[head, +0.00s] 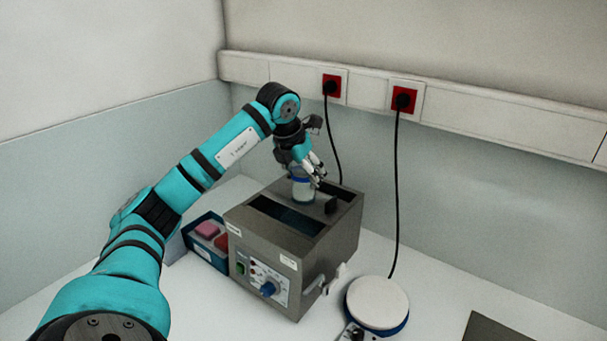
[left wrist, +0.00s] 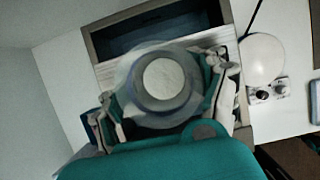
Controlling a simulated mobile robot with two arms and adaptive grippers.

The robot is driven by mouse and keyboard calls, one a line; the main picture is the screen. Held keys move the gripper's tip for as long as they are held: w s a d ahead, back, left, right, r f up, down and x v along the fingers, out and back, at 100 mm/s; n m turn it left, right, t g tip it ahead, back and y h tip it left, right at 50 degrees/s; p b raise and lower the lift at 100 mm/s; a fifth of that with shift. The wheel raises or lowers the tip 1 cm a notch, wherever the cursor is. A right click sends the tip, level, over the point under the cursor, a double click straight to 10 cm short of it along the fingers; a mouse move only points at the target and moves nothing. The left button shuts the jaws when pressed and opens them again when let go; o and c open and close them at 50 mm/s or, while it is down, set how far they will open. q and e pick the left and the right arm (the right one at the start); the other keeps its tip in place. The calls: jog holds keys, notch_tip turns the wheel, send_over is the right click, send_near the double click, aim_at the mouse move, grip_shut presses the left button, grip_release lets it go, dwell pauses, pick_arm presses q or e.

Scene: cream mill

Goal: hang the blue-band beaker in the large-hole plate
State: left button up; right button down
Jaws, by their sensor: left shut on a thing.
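The blue-band beaker (head: 303,190) is a small clear vessel with a blue band near its top. My left gripper (head: 307,174) is shut on it and holds it upright over the far part of the grey water bath (head: 262,258). In the left wrist view the beaker (left wrist: 165,80) sits between the two fingers of the left gripper (left wrist: 165,100). The large-hole plate cannot be made out clearly; the arm and beaker cover that part of the bath top. I cannot tell whether the beaker is in a hole or above it. My right gripper is not in view.
Cords hang from wall sockets behind.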

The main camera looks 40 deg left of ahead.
aim_at(303, 192)
pick_arm(q)
jog(key=shift+f, duration=0.4)
jog(key=shift+f+b, duration=0.3)
jog(key=shift+b, duration=0.1)
dwell(0.5)
jog(key=shift+f, duration=0.25)
jog(key=shift+f+b, duration=0.4)
jog(key=shift+f, duration=0.1)
jog(key=shift+f, duration=0.3)
dwell(0.6)
jog(key=shift+f+b, duration=0.6)
jog(key=shift+f, duration=0.15)
